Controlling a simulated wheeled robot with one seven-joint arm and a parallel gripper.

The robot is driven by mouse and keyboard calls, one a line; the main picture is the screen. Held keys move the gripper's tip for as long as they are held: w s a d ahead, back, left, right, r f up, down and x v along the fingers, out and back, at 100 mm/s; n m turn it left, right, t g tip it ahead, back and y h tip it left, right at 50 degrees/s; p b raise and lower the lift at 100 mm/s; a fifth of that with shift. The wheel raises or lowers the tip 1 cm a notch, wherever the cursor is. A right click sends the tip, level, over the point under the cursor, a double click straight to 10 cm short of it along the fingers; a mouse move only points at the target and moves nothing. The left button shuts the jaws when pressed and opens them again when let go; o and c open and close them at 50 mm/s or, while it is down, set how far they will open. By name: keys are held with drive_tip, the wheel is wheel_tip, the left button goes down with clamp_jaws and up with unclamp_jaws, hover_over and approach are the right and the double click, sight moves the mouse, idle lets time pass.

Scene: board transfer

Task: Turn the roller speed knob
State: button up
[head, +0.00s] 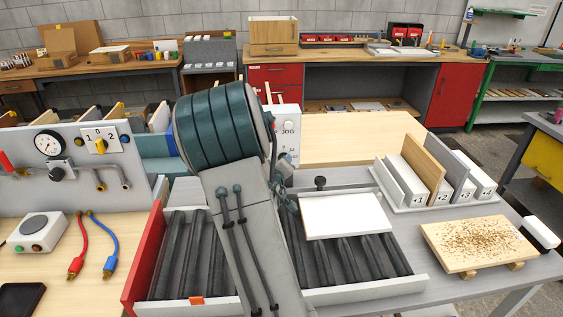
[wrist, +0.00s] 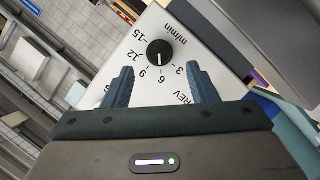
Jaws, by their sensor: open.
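The roller speed knob (wrist: 160,53) is a round black knob with a white pointer line, on a white panel (wrist: 158,22) with a dial marked in m/min. Its pointer appears to face toward the 6. My gripper (wrist: 160,67) is open, with a blue finger on either side of the dial and its tips just short of the knob, apparently not touching it. In the head view the white control box (head: 288,119), labelled JOG, stands behind my arm. My arm hides the knob and much of the gripper there.
A roller conveyor (head: 365,290) runs beneath my arm, with a white board (head: 345,215) on it. A rack of upright boards (head: 407,184) and a speckled board (head: 477,243) sit at the right. A gauge panel (head: 75,165) stands at the left.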

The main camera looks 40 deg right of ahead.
drive_tip(key=x, duration=0.4)
drive_tip(key=shift+w+d, duration=0.15)
drive_tip(key=shift+d, duration=0.05)
drive_tip(key=c, duration=1)
